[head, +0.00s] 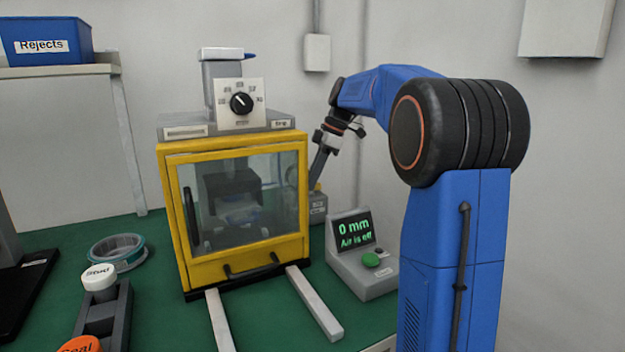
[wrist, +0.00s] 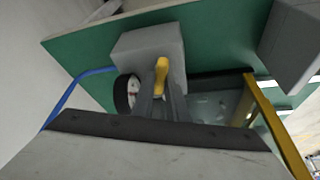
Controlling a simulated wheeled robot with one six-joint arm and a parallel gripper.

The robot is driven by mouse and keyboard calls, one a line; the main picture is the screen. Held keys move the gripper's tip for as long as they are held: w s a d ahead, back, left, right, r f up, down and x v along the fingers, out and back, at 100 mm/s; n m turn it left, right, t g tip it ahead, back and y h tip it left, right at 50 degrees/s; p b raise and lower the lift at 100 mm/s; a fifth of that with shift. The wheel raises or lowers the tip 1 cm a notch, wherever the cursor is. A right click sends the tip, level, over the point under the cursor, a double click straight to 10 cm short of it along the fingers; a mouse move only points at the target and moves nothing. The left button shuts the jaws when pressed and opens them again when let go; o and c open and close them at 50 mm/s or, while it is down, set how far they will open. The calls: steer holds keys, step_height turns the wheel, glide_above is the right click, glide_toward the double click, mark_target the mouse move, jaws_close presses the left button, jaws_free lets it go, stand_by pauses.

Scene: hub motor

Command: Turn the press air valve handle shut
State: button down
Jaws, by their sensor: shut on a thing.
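The press air valve is a grey block (wrist: 140,48) with a round gauge (wrist: 126,92) on it in the wrist view. Its yellow handle (wrist: 161,66) lies between the fingertips of my gripper (wrist: 163,88), which is shut on it. In the head view my gripper (head: 317,178) reaches down behind the right side of the yellow press (head: 170,235). The valve block (head: 318,208) shows low there, partly hidden by the press. The display (head: 354,231) reads "0 mm" and "Air is off".
A grey console with a green button (head: 371,259) stands right of the press. The press has a dial (head: 241,103) on top. A blue hose (wrist: 72,92) runs beside the valve. A tape-like ring (head: 117,252) and a "Stud" part (head: 99,277) lie left.

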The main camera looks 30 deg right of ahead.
steer(key=shift+w+n+g, duration=0.1)
steer(key=shift+n+g, duration=0.3)
steer(key=shift+n, duration=0.7)
steer(key=c, duration=1.7)
jaws_free()
steer(key=shift+c, duration=0.2)
steer(key=v, duration=1.7)
steer(key=shift+d, duration=0.3)
